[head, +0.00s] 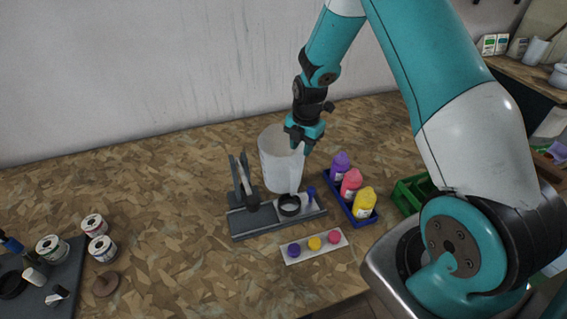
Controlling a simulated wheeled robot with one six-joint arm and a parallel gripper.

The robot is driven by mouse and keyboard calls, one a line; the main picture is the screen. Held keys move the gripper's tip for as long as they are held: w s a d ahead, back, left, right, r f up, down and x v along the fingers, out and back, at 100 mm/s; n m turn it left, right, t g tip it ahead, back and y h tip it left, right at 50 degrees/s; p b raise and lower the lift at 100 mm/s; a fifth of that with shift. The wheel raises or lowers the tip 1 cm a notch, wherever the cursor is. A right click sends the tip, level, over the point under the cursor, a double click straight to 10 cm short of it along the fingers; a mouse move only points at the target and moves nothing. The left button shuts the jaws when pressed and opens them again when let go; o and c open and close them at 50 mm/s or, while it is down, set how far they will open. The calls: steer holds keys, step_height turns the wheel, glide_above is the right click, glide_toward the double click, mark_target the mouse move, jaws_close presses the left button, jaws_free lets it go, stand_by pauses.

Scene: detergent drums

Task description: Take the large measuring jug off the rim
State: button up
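The large white measuring jug (276,160) stands upright behind a grey stand, near the middle of the table. My gripper (300,147) points down at the upper right side of the jug, by its rim. The gripper overlaps the rim in this view. I cannot tell whether the fingers touch the jug or how far apart they are. The jug's lower front is partly hidden by the stand.
The grey stand (247,222) has upright plates and a black ring. A blue tray (337,190) holds purple, pink and yellow bottles. A white strip (293,253) bears three coloured caps. Several small tins (103,248) stand at left. The table's back left is clear.

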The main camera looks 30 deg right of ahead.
mark_target(302, 150)
steer(key=shift+f+p, duration=0.45)
steer(key=shift+f, duration=1.25)
jaws_close()
